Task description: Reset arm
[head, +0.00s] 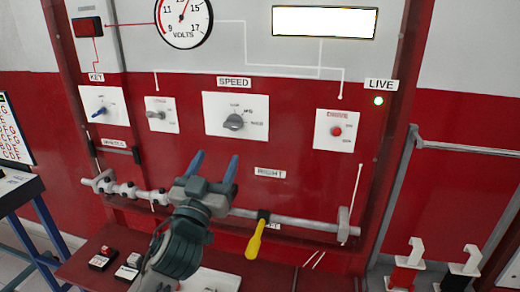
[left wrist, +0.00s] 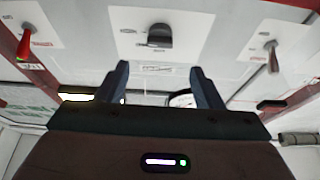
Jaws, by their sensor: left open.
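My left gripper (head: 213,168) is open and empty in front of the lower red panel, left of the RIGHT label. Its two blue fingers point up toward the speed knob (head: 233,122). In the left wrist view the gripper (left wrist: 163,82) is also open, with the dark speed knob (left wrist: 160,36) beyond its fingertips. The fingers are apart from the knob. My left arm comes up from the bottom and hides part of the grey horizontal bar. My right gripper is not in view.
A yellow-handled lever (head: 255,240) hangs from the bar close to my arm's right. A blue-legged stand (head: 20,190) is at left.

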